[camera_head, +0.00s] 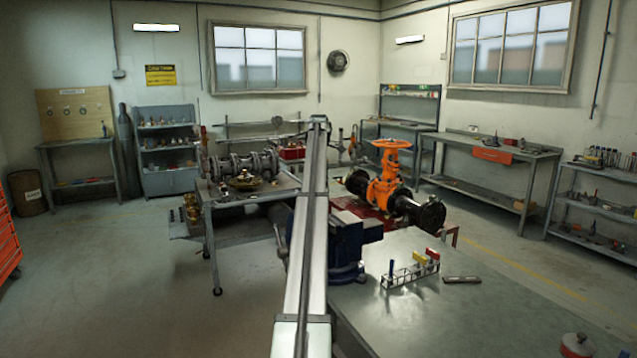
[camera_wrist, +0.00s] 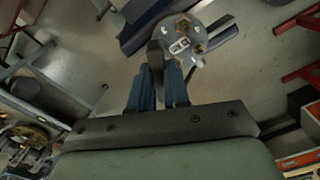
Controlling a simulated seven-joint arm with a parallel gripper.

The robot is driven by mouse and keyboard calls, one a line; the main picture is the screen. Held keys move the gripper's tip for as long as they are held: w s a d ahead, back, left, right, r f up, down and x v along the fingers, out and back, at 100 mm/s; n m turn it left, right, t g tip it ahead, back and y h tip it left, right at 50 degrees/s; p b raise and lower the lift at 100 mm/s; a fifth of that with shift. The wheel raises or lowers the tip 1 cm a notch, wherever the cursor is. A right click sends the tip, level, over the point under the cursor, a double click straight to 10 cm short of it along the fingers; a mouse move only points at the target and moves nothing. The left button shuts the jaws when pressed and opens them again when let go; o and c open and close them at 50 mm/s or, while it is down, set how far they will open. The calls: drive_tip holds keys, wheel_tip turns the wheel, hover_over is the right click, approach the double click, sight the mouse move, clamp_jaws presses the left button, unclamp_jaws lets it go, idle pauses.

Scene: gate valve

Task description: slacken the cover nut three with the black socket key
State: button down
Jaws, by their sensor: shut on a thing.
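In the wrist view my gripper (camera_wrist: 166,82) has its two blue fingers close together around a dark upright piece (camera_wrist: 155,55), which looks like the black socket key. Just beyond it is a round grey cover (camera_wrist: 188,60) with several brass-coloured nuts (camera_wrist: 184,26) on its face. The key overlaps the cover's left edge in this view; I cannot tell whether it touches a nut. I cannot tell which nut is number three. In the head view my arm hides the gripper and the cover.
A blue vise (camera_head: 345,262) stands on the grey workbench (camera_head: 470,325). A rack (camera_head: 408,273) there holds keys with blue, yellow and red handles, beside a flat grey block (camera_head: 462,280). An orange gate valve (camera_head: 388,185) stands behind. A side table (camera_head: 255,192) with metal parts is at left.

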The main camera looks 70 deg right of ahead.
drive_tip(key=shift+r, duration=1.4)
